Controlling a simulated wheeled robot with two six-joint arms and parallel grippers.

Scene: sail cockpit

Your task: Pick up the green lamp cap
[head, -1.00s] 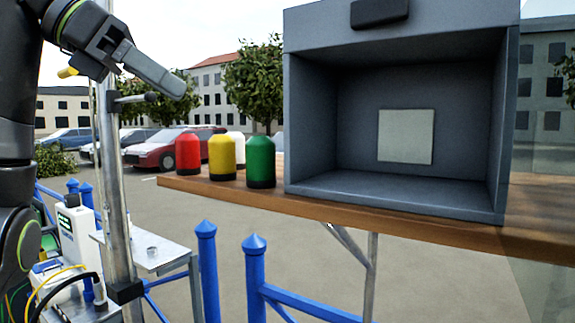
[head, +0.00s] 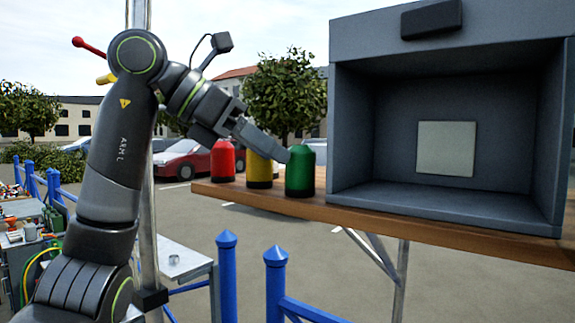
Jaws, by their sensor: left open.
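The green lamp cap (head: 300,172) stands upright on the wooden shelf (head: 262,199), just left of the grey box. It has a dark base and a narrower flat top. My left gripper (head: 280,152) reaches in from the left, in front of the yellow cap, with its fingertips at the upper left side of the green cap. It is open; whether it touches the cap I cannot tell. The near finger hides the far one. My right gripper is not in view.
The open grey box (head: 345,130) with a pale square panel (head: 446,149) stands close on the right. Blue posts (head: 276,285) rise in front, below the shelf.

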